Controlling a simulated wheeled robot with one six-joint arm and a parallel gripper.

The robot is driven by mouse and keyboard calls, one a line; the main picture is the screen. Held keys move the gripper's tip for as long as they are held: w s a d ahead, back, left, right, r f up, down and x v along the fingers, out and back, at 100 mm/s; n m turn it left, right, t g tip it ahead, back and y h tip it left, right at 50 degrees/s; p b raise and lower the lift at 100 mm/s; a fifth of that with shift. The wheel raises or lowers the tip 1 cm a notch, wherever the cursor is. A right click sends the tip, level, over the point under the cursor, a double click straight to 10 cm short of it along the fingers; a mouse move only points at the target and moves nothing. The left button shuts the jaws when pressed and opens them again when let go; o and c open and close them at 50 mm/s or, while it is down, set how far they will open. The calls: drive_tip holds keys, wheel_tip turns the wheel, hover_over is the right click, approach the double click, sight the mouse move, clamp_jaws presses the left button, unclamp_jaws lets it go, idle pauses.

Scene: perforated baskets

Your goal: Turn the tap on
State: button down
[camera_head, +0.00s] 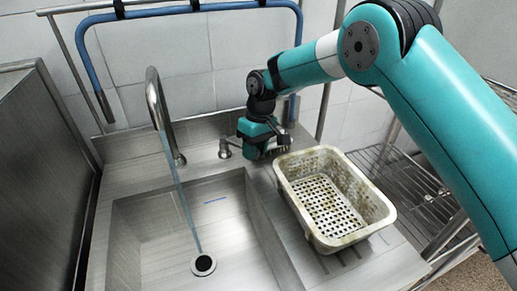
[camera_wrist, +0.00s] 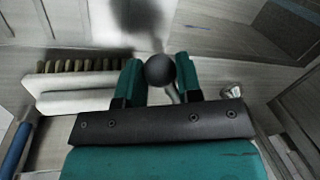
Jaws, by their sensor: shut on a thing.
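The tap's curved metal spout (camera_head: 155,98) rises behind the sink, and a thin bluish stream of water (camera_head: 180,190) runs from it down to the drain (camera_head: 203,264). A small metal tap fitting (camera_head: 226,150) stands right of the spout, close to my gripper (camera_head: 250,148). In the wrist view, a dark round knob (camera_wrist: 160,70) sits between the two teal fingers of my gripper (camera_wrist: 160,82). The fingers are shut on this knob. Its stem below is mostly hidden.
A white perforated basket (camera_head: 375,205) stands on the counter right of the sink basin (camera_head: 150,240). A brush-like white thing (camera_wrist: 75,82) lies left of the fingers in the wrist view. A wire rack (camera_head: 415,190) is at the right, and a blue hose (camera_head: 85,55) hangs behind.

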drive_tip(key=shift+a, duration=0.1)
drive_tip(key=c, duration=0.8)
unclamp_jaws()
drive_tip(key=shift+w, duration=0.1)
drive_tip(key=shift+r, duration=0.1)
drive_tip(key=d+r+p, duration=0.1)
drive_tip(key=r, duration=0.4)
drive_tip(key=w+r+p, duration=0.1)
drive_tip(key=r, duration=0.5)
drive_tip(key=w+d+r+p, duration=0.1)
drive_tip(key=r, duration=0.5)
drive_tip(key=shift+w+d, duration=0.1)
drive_tip(key=shift+d, duration=0.2)
